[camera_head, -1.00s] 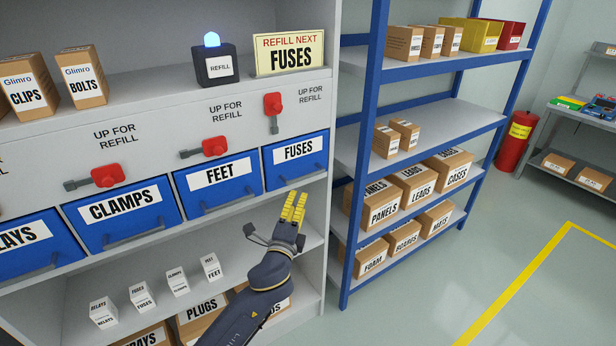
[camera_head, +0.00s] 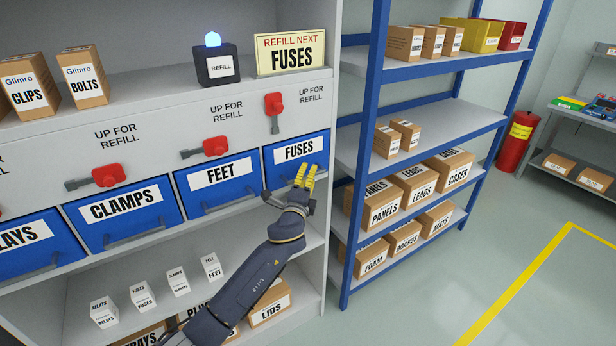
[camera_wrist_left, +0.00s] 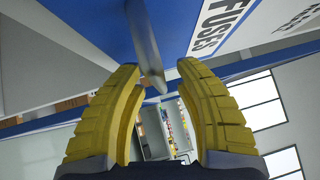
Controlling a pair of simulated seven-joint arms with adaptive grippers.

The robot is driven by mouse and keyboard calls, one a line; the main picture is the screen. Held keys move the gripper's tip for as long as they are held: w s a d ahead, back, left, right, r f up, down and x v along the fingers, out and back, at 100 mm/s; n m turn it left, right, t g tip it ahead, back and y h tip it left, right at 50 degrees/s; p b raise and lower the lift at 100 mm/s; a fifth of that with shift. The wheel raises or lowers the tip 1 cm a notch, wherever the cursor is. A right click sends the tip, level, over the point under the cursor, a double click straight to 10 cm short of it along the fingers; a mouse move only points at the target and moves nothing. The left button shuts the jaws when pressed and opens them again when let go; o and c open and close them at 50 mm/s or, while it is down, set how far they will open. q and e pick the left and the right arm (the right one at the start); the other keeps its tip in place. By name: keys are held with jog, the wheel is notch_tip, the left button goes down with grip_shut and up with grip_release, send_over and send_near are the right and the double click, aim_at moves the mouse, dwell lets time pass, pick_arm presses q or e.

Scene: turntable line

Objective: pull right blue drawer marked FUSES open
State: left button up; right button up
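The blue FUSES drawer (camera_head: 282,172) is at the right end of the drawer row in the head view, and its front looks flush with the cabinet. Its white label (camera_head: 299,149) reads FUSES and also shows in the left wrist view (camera_wrist_left: 213,30). My left gripper (camera_head: 305,173) is at the lower part of this drawer's front. In the left wrist view its yellow fingers (camera_wrist_left: 158,70) are apart, with the grey drawer handle (camera_wrist_left: 146,45) between them. I cannot tell whether a finger touches the handle. My right gripper is not in view.
The FEET drawer (camera_head: 196,203) is directly left. The cabinet's right side post (camera_head: 322,240) and a blue shelving rack (camera_head: 367,150) stand to the right. Small boxes occupy the shelf below.

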pick_arm(q)
grip_shut()
dwell(0.3)
dwell(0.5)
